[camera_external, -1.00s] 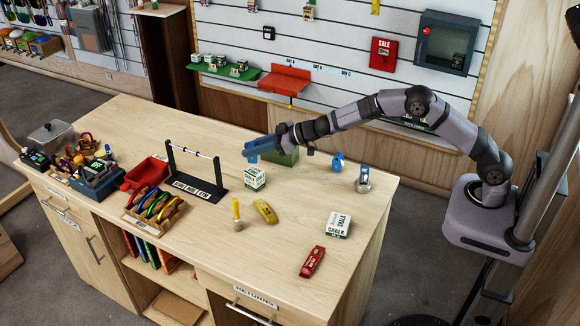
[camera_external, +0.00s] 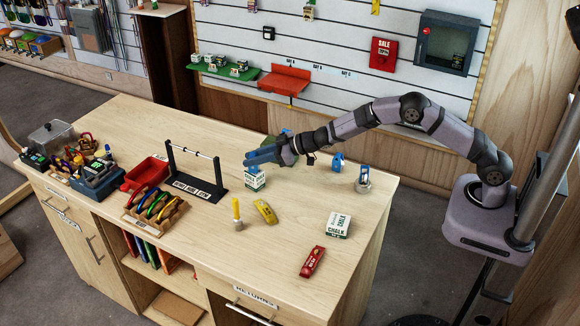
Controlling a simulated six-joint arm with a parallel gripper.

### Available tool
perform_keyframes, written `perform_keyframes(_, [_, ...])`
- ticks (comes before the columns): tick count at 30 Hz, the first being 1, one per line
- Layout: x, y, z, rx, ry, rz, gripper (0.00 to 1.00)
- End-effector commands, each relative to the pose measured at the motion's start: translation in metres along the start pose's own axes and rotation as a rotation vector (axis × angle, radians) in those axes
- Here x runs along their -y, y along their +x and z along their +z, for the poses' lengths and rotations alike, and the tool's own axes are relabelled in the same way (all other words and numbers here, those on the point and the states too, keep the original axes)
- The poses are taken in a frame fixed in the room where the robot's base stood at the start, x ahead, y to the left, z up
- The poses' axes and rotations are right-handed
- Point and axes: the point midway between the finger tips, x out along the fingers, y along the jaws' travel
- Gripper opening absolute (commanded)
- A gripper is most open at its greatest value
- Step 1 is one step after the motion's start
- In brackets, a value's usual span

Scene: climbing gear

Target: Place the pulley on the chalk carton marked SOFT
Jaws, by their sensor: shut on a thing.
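My gripper (camera_external: 254,158) is low over the back middle of the counter, directly above a white and green chalk carton (camera_external: 255,181). It is shut on a small blue thing, most likely the pulley (camera_external: 252,168), which is largely hidden by the fingers. The blue thing is at the carton's top; I cannot tell whether it touches. The carton stands upright; its print is too small to read. A second white and green chalk carton (camera_external: 337,227) lies at the front right. I cannot read which carton is marked SOFT.
A black rack with a bar (camera_external: 195,188) stands left of the carton. Blue hardware (camera_external: 337,162) and another blue piece in a ring (camera_external: 363,180) stand to the right.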

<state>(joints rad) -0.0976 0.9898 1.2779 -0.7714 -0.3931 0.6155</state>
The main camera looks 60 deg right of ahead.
Motion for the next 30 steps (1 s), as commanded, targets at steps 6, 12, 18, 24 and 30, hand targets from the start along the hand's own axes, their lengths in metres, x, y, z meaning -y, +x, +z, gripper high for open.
perform_keyframes(6, [0.000, 0.000, 0.001, 0.000, 0.000, 0.000, 0.43])
perform_keyframes(12, [0.000, 0.000, 0.000, 0.000, 0.000, 0.000, 0.43])
perform_keyframes(18, [0.000, -0.005, -0.002, 0.000, 0.000, 0.000, 0.43])
perform_keyframes(24, [-0.001, -0.021, -0.002, -0.001, 0.000, 0.000, 0.43])
perform_keyframes(30, [-0.001, -0.050, -0.002, -0.002, 0.000, 0.001, 0.43])
